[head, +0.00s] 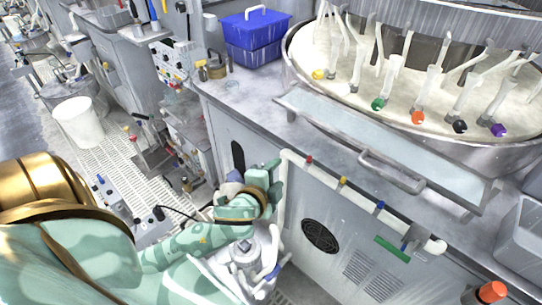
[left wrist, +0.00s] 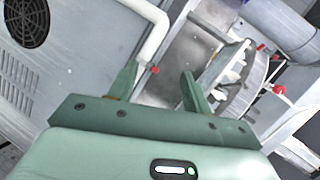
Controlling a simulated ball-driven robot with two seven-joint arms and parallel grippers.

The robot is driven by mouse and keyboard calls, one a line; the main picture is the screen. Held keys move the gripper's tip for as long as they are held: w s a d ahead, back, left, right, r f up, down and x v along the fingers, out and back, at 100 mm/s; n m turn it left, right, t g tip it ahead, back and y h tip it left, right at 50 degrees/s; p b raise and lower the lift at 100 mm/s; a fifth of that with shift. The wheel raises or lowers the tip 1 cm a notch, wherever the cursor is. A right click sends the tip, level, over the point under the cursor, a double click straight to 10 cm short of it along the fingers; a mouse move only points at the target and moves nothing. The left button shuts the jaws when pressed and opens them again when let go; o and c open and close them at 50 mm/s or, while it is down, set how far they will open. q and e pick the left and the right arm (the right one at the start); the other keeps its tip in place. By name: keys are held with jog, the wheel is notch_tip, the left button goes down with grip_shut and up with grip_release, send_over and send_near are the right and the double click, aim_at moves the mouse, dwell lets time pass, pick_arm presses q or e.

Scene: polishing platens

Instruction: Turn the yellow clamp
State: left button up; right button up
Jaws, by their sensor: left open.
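A small yellow clamp (head: 343,181) sits on the white pipe (head: 325,171) along the top front of the grey cabinet in the head view. A red clamp (head: 309,160) is to its left and a blue clamp (head: 380,206) to its right. My left gripper (head: 268,174) is beside the pipe's left bend, apart from the yellow clamp. In the left wrist view its two green fingers (left wrist: 158,82) stand apart with nothing between them. The red clamp (left wrist: 155,69) shows just beyond them; the yellow clamp is not seen there. My right gripper is not in view.
A metal bar handle (head: 392,172) juts out above the pipe. A round platen basin (head: 400,110) with coloured knobs and a blue bin (head: 255,38) stand on the bench.

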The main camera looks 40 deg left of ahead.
pick_arm(q)
jog(key=shift+s+f+n+g, duration=0.4)
jog(key=shift+s+f, duration=0.3)
jog(key=shift+f, duration=0.2)
